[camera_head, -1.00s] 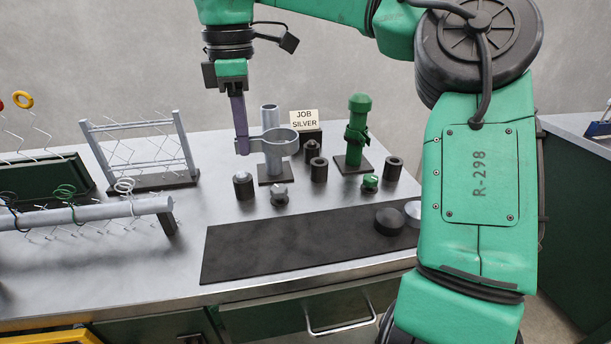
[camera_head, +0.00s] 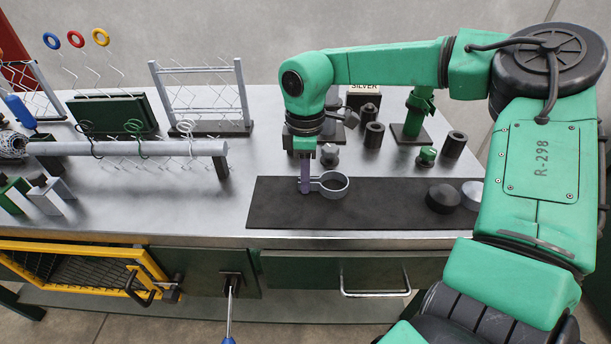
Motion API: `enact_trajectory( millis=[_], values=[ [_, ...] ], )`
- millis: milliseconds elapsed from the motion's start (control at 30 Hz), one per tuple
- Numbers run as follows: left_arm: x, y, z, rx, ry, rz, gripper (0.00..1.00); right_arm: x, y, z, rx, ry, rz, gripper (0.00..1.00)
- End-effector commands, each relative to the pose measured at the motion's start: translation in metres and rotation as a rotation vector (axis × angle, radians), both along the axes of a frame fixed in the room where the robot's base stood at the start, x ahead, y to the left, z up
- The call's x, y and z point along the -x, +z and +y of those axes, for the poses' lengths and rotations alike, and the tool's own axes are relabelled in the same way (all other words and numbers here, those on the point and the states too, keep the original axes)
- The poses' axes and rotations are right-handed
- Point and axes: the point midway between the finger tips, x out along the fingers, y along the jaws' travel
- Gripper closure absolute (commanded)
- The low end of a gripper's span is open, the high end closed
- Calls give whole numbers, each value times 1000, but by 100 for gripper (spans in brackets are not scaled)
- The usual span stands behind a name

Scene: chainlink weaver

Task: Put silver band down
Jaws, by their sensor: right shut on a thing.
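My right gripper (camera_head: 304,186) points straight down over the left part of the black mat (camera_head: 385,208). Its purple-grey fingers are shut on the silver band (camera_head: 331,192), a ring with a short tab, gripped at the tab. The ring lies level, to the right of the fingers. It is at or just above the mat; I cannot tell whether it touches. The silver post is hidden behind my right arm. The sign reading SILVER (camera_head: 364,94) is partly covered by that arm. My left gripper is not in view.
A grey rail (camera_head: 125,148) and a mesh frame (camera_head: 204,98) are at left. The mat's middle is clear.

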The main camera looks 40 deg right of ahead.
Motion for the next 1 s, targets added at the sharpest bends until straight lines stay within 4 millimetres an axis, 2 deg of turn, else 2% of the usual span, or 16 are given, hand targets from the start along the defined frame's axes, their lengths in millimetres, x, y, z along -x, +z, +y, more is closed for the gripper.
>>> enact_trajectory(
  millis=[200, 233, 300, 600, 733, 867, 1000],
  values=[
    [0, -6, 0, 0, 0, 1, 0, 0, -4, 0, 0, 0, 0, 100],
    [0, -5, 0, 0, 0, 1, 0, 0, -4, 0, 0, 0, 0, 76],
    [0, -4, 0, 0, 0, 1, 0, 0, -3, 0, -1, 0, 1, 50],
    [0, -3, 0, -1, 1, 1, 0, 0, -1, 0, -1, 0, 1, 50],
    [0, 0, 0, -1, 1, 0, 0, -1, 9, 0, 0, 0, -2, 50],
    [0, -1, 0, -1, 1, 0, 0, -1, 40, 0, 3, -1, -5, 50],
    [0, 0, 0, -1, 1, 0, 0, -1, 81, 0, 4, 0, -5, 50]
  ],
)
